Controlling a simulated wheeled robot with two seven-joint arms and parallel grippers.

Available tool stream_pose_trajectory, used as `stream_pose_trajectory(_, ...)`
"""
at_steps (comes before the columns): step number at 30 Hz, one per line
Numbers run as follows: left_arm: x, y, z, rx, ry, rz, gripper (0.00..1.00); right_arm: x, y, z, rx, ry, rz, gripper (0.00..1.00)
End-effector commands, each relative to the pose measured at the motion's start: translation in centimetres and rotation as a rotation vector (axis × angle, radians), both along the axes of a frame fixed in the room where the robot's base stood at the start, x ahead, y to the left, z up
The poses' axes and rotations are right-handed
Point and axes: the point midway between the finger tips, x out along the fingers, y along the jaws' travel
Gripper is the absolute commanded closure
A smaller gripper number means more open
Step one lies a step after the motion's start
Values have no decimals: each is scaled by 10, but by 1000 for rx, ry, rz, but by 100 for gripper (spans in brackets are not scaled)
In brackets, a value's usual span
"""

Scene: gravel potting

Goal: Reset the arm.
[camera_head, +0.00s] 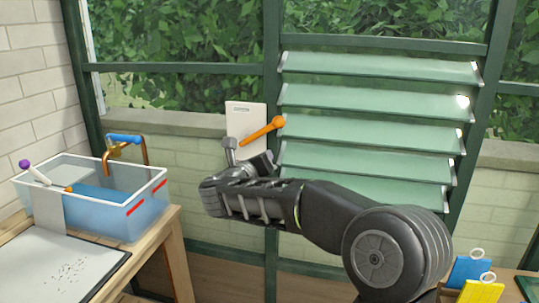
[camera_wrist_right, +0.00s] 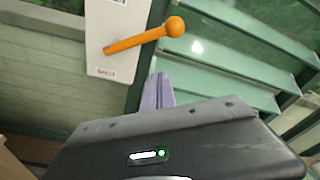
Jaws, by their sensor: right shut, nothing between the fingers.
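My right arm reaches in from the right in the head view, its hand in front of a white wall plate (camera_head: 240,117) with an orange lever (camera_head: 262,130). The lever slants up to the right and ends in a round knob. In the right wrist view the fingers of my right gripper (camera_wrist_right: 158,90) are together and empty. They appear just below the lever (camera_wrist_right: 145,38), with no clear contact. The plate also shows there (camera_wrist_right: 103,60). My left gripper is not in view.
Green glass louvres (camera_head: 375,105) stand tilted right of the plate. A clear tub (camera_head: 95,205) of blue water with a copper tap (camera_head: 117,150) stands on a wooden bench at left, beside a white tray (camera_head: 60,270). Blue (camera_head: 468,268) and yellow (camera_head: 482,291) tagged items sit at lower right.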

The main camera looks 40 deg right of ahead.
Motion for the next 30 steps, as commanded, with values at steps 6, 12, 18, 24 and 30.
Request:
stream_pose_trajectory(6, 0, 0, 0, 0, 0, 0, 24, -3, 4, 1, 0, 0, 0, 100)
stream_pose_trajectory(12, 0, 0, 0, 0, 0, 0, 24, -2, 4, 1, 0, 0, 0, 100)
stream_pose_trajectory(18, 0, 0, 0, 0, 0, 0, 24, -2, 4, 0, 0, 0, 0, 100)
stream_pose_trajectory(24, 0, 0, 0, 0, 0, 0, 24, 0, 6, 0, -33, 60, 22, 100)
stream_pose_trajectory(30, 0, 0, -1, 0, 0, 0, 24, 42, 50, -22, -361, 421, 305, 100)
